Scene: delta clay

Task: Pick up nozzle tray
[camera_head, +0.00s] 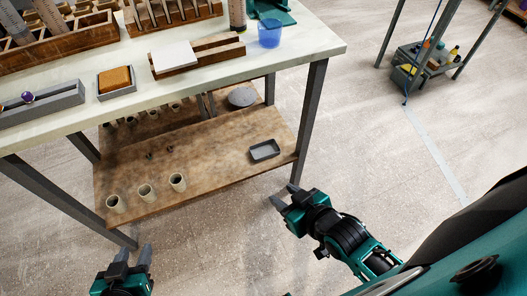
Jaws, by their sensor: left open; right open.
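No tray in view is clearly marked as the nozzle tray. A small, shallow grey tray (264,150) lies at the right end of the wooden lower shelf and looks empty. A long grey holder (45,107) with a purple ball-like piece stands on the tabletop at the left. My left gripper (134,253) is open and empty at the bottom left, in front of the shelf and below the cups. My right gripper (284,196) is open and empty over the floor, in front of the shelf's right end and apart from the small tray.
The table (305,50) has its leg (310,120) close to the small tray. A grey dish with an orange sponge (115,79), wooden racks and a blue cup (269,34) are on top.

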